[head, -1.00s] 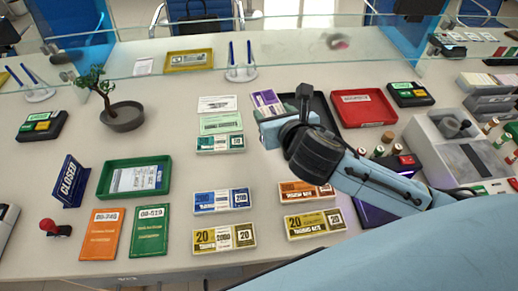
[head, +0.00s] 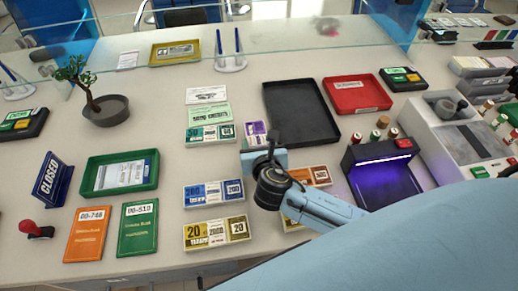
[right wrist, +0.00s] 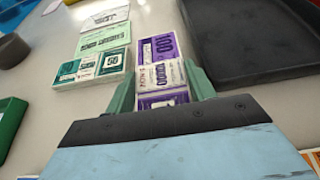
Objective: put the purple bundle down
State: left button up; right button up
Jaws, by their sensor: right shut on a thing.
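The purple bundle (right wrist: 163,75) has a white band and lies between the two fingers of my right gripper (right wrist: 165,88) in the right wrist view. The gripper is shut on it. In the head view the purple bundle (head: 256,132) shows just beyond my right gripper (head: 262,150), and its near part is hidden by the gripper. It is to the right of the teal bundle (head: 211,134) and left of the black tray. I cannot tell whether it touches the counter. My left gripper is out of view.
The empty black tray (head: 303,112) is right of the purple bundle. Blue (head: 213,194) and yellow (head: 216,233) bundles lie nearer, with an orange bundle (head: 313,176) partly behind my arm. A lit purple device (head: 383,176) stands at the right. A glass screen crosses behind.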

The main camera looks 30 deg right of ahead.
notch_tip(320, 180, down, 2)
jog(key=shift+r, duration=0.15)
jog(key=o, duration=0.7)
